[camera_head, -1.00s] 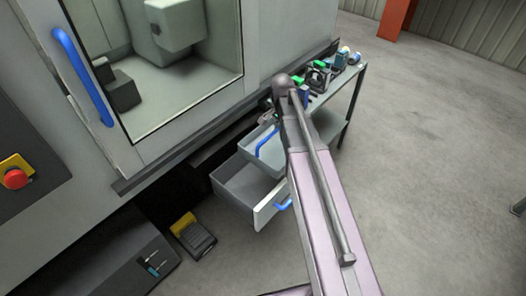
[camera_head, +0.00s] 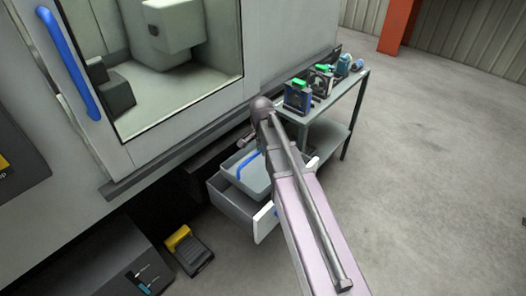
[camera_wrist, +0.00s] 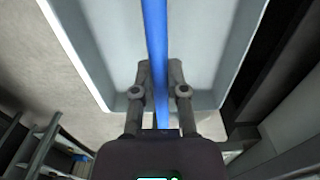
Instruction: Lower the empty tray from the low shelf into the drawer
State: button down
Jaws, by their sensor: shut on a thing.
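The empty grey tray (camera_head: 257,178) with a blue bar handle (camera_head: 247,163) is over the open drawer (camera_head: 230,208), covering most of its opening. I cannot tell whether the tray's bottom is inside the drawer or just above it. In the wrist view my gripper (camera_wrist: 160,95) is shut on the blue handle, which runs between its two fingers; the pale tray (camera_wrist: 105,45) lies beyond, with nothing in it. In the head view my arm hides the gripper and part of the drawer's right side.
A grey table (camera_head: 347,97) with a low shelf (camera_head: 323,140) stands right of the drawer, carrying several boxed items on top. The machine (camera_head: 180,155) stands behind and left. A yellow-and-black pedal (camera_head: 188,250) is on the floor. Floor to the right is clear.

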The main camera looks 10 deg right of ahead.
aim_at(262, 168)
jog(key=shift+f, duration=0.2)
jog(key=shift+f+b, duration=6.15)
jog(key=shift+b, duration=0.25)
jog(key=shift+f+b, duration=0.6)
jog(key=c, duration=0.6)
grip_release()
jog(key=shift+s+r+p, duration=0.1)
jog(key=shift+r+p, duration=3.45)
